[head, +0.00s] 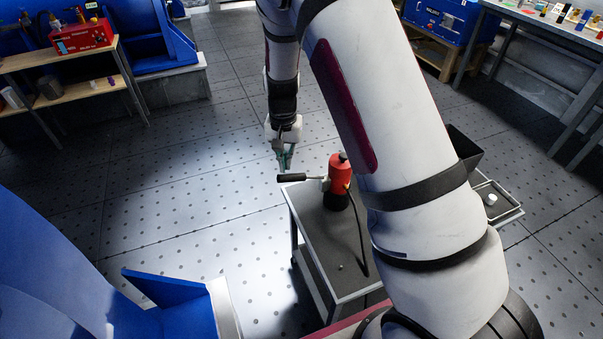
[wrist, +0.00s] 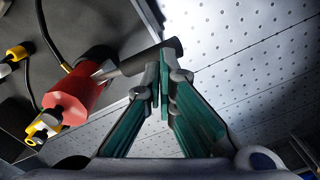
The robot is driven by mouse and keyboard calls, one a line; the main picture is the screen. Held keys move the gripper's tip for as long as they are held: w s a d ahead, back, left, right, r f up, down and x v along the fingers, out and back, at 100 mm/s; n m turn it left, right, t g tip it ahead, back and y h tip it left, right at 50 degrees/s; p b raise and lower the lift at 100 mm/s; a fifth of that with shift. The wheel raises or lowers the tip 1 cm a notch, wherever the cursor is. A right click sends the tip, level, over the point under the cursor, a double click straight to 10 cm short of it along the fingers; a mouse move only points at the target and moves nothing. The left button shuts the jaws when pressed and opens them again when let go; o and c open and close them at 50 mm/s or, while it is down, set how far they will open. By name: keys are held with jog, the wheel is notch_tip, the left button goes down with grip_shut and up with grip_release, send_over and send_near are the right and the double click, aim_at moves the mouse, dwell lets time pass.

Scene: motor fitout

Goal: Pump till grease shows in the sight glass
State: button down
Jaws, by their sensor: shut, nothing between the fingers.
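The red grease pump (head: 341,172) stands upright on a dark-topped cart (head: 330,235), with a black hose running from it. Its black-gripped lever (head: 292,177) sticks out to the left past the cart's edge. My gripper (head: 285,165) is just above the lever's outer end, fingers pointing down. In the wrist view, the fingertips (wrist: 161,88) are together with nothing between them, and the lever's grip (wrist: 152,58) lies just beyond them; I cannot tell whether they touch. The red pump body (wrist: 76,92) is left of the fingers. I cannot make out a sight glass.
A black bin (head: 463,147) and a small tray (head: 494,204) holding a white piece are at the cart's right. A wooden bench (head: 75,54) with a red box is at far left, and another table (head: 560,22) at upper right. Open floor lies left of the cart.

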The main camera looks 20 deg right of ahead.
jog(key=shift+r+p, duration=0.75)
jog(key=shift+r, duration=1.35)
jog(key=s+r+n+t+y, duration=0.1)
jog(key=s+r, duration=0.5)
jog(key=r, duration=0.4)
jog(key=s+r+n+t, duration=0.1)
jog(key=s+r+n, duration=0.1)
jog(key=s+r, duration=0.65)
jog(key=s+r+n+t, duration=0.1)
jog(key=s+r, duration=0.2)
jog(key=s, duration=0.6)
jog(key=s+r+n+t+h, duration=0.1)
jog(key=s+r+n, duration=0.1)
jog(key=s, duration=0.7)
jog(key=shift+v, duration=0.85)
jog(key=shift+w+d, duration=0.1)
jog(key=shift+d, duration=0.1)
